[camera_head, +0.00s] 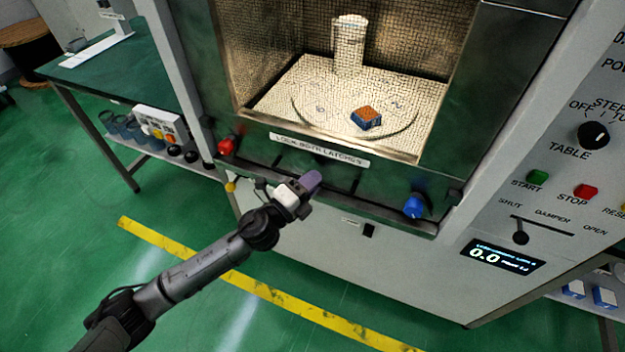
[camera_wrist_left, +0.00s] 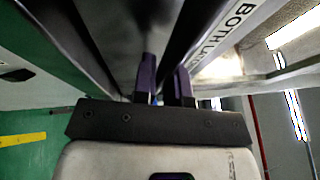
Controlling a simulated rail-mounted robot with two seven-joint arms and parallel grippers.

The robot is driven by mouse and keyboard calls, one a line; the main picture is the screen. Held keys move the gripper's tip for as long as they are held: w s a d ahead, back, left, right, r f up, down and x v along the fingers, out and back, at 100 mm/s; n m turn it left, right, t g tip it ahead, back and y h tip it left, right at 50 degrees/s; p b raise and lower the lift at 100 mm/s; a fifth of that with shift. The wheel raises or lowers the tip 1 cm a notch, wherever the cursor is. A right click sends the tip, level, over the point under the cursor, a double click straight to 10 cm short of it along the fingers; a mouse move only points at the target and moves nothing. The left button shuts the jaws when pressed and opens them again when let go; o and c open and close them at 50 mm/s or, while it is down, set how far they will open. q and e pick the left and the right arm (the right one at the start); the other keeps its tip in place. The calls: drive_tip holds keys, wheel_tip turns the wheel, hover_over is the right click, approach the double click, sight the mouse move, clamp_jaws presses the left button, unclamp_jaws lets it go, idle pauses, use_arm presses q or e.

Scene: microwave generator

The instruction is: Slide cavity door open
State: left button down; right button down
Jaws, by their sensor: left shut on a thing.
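The cavity door (camera_head: 235,165) is a dark green frame with a mesh window, and it covers the lit cavity. A white label reading "LOCK BOTH LATCHES" (camera_head: 320,150) sits on its lower rail; part of it also shows in the left wrist view (camera_wrist_left: 236,22). A red knob (camera_head: 227,146) is at the lower left and a blue knob (camera_head: 414,207) at the lower right. My left gripper (camera_head: 313,180) is at the lower rail below the label, its purple fingers (camera_wrist_left: 166,84) shut on the dark door handle. The fingers and wrist hide part of the handle. My right gripper is out of view.
Behind the mesh, a white cylinder (camera_head: 348,45) and an orange-and-blue block (camera_head: 366,118) stand on a round plate. A control panel (camera_head: 560,190) with a dial and buttons is at right. A green-topped bench (camera_head: 95,65) stands at left. The floor before the machine is clear.

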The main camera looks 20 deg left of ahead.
use_arm(q)
wheel_tip(320, 180, up, 48)
drive_tip(key=p, duration=4.4)
drive_tip(key=shift+f+p, duration=0.25)
drive_tip(key=shift+p, duration=0.05)
drive_tip(key=c, duration=1.2)
unclamp_jaws()
drive_tip(key=shift+f, duration=0.1)
drive_tip(key=b+v, duration=0.4)
drive_tip(key=v, duration=0.9)
drive_tip(key=shift+s, duration=0.35)
drive_tip(key=shift+a, duration=0.1)
